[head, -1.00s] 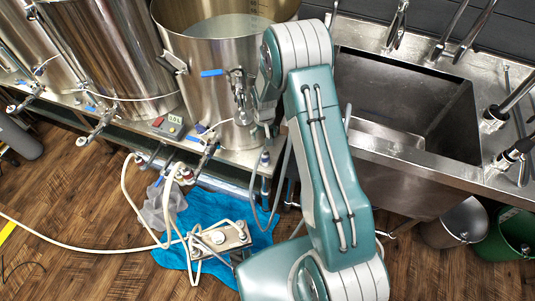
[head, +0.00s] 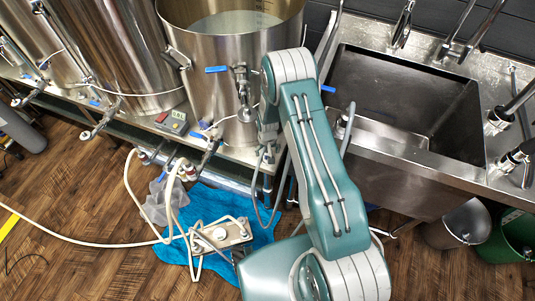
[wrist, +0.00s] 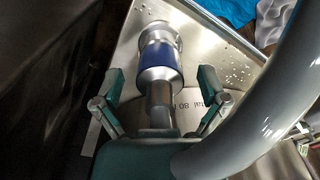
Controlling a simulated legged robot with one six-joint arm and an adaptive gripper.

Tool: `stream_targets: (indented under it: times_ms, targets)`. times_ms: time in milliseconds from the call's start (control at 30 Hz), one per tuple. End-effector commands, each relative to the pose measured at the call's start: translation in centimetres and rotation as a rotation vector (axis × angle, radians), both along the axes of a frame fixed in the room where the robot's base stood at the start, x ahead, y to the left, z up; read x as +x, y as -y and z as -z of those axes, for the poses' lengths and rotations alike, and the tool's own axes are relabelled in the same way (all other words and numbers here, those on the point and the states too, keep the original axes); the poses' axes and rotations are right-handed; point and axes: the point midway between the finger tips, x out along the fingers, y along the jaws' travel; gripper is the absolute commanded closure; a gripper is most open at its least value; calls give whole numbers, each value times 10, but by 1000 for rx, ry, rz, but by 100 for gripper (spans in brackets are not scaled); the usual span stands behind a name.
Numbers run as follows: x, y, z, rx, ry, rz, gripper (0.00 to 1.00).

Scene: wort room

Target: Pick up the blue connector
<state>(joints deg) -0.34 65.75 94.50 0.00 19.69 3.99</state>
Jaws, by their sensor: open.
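The blue connector (wrist: 161,66) is a metal fitting with a wide blue band, on or over a bright steel surface in the wrist view. My gripper (wrist: 162,84) is open, with one green finger on each side of the connector. Gaps show between both fingers and the fitting, and nothing is gripped.
A thick grey hose (wrist: 265,100) curves close by on the right of the wrist view. In the head view, a large steel kettle (head: 210,110) stands left of my arm, a steel sink (head: 400,95) is to the right, and a blue cloth (head: 262,222) lies on the floor.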

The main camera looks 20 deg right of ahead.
Motion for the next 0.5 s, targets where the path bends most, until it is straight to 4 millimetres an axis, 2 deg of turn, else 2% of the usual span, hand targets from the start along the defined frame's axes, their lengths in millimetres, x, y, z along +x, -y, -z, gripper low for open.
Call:
stream_targets:
  times_ms: [167, 200, 267, 300, 367, 400, 500]
  targets:
    - [0, 0, 0, 0, 0, 0, 7]
    - [0, 0, 0, 0, 0, 0, 25]
    - [0, 0, 0, 0, 0, 0, 52]
    - [0, 0, 0, 0, 0, 0, 69]
    - [0, 0, 0, 0, 0, 0, 96]
    - [0, 0, 0, 0, 0, 0, 100]
    - [0, 0, 0, 0, 0, 0, 100]
